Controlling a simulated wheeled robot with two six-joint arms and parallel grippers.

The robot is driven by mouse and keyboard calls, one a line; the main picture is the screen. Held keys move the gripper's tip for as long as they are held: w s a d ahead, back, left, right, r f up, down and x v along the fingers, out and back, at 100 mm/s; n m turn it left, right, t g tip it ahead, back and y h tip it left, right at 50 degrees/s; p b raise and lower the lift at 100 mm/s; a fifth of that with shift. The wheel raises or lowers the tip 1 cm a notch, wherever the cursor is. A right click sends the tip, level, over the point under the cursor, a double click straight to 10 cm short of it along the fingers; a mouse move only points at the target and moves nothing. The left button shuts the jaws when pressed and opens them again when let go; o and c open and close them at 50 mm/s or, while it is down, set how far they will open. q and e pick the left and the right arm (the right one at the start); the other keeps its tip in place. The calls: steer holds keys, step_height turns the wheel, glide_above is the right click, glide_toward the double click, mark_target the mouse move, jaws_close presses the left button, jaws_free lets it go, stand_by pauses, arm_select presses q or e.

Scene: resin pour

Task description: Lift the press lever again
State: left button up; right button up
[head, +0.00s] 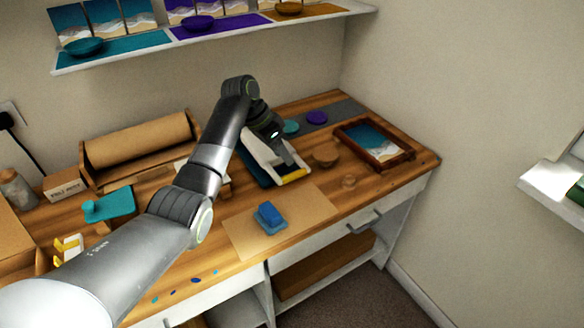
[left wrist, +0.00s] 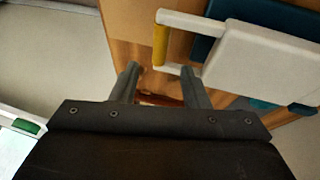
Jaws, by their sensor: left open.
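The press (head: 262,155) stands on the wooden bench, with a dark blue base and a white upper part. Its white lever (head: 275,172) ends in a yellow handle bar (head: 293,176), low near the bench top. In the left wrist view the yellow bar (left wrist: 160,45) shows beyond my fingertips, roughly in line with the gap, with the white press plate (left wrist: 258,62) at right. My left gripper (head: 298,162) is open and empty, just above and beside the lever; contact cannot be told. The arm hides part of the press. My right gripper is not in view.
A brown paper sheet (head: 310,207) with a blue block (head: 269,217) lies in front of the press. A framed wave picture (head: 374,143) and a round wooden piece (head: 326,154) are to the right. A paper roll (head: 140,139) stands behind left. A shelf (head: 215,38) hangs above.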

mark_target(294, 173)
arm_select(q)
steer(key=x, duration=0.7)
steer(key=shift+c, duration=0.3)
jaws_close()
